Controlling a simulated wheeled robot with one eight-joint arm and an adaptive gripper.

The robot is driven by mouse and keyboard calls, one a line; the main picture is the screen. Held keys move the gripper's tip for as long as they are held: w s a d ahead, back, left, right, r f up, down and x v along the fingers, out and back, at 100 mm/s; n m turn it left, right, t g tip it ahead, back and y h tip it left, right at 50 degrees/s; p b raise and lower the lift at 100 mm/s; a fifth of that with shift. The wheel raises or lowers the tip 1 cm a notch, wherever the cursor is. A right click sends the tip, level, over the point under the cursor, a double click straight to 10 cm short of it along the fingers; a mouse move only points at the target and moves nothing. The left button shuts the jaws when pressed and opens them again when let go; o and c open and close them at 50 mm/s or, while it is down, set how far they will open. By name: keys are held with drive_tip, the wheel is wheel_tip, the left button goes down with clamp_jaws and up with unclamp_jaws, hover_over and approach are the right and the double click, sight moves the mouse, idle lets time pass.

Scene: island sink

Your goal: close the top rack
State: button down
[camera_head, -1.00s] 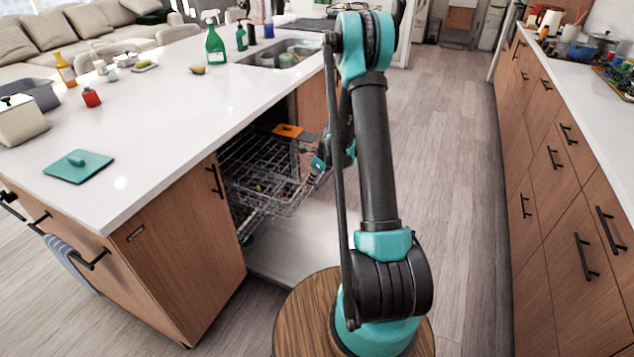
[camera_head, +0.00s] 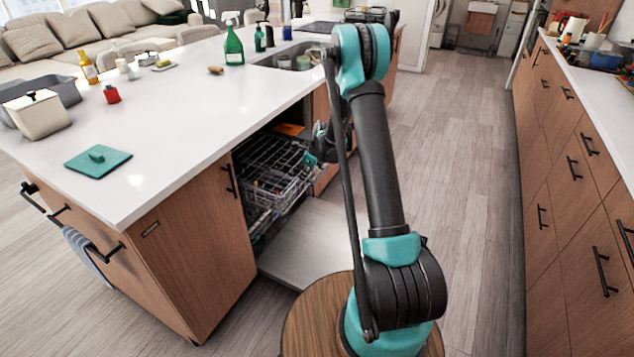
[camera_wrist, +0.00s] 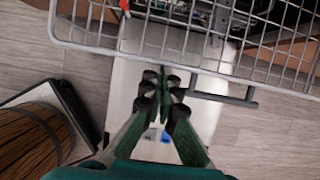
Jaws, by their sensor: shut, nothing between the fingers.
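The top rack (camera_head: 285,183) is a grey wire basket, partly pulled out of the dishwasher under the island counter. Its front wires cross the top of the wrist view (camera_wrist: 200,62). My gripper (camera_head: 318,152) is at the rack's front edge in the head view, partly hidden by my arm. In the wrist view the gripper (camera_wrist: 170,88) has its fingertips together and empty, just outside the rack's front wires. I cannot tell whether they touch. The dishwasher door (camera_head: 310,243) lies open and flat below the rack.
The white island counter (camera_head: 170,110) overhangs the dishwasher. A wooden cabinet panel (camera_head: 200,250) stands left of the opening. An orange item (camera_head: 290,129) shows at the back of the rack. Open wooden floor (camera_head: 455,150) lies to the right, before the drawers (camera_head: 575,190).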

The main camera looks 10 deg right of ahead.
drive_tip(key=w+a, duration=1)
drive_tip(key=a, duration=0.4)
drive_tip(key=shift+w, duration=0.15)
drive_tip(key=shift+a, duration=0.1)
drive_tip(key=s+d+r, duration=0.3)
drive_tip(key=s+d, duration=0.4)
drive_tip(key=d, duration=0.3)
wheel_tip(320, 180, up, 4)
drive_tip(key=s+a+f+t+y, duration=0.1)
drive_tip(key=s+t+y, duration=0.1)
drive_tip(key=y, duration=0.1)
drive_tip(key=w+a+f, duration=0.6)
drive_tip(key=a, duration=0.3)
drive_tip(key=shift+w+a+t+y, duration=0.25)
drive_tip(key=shift+w+t+y, duration=0.05)
drive_tip(key=shift+f, duration=0.1)
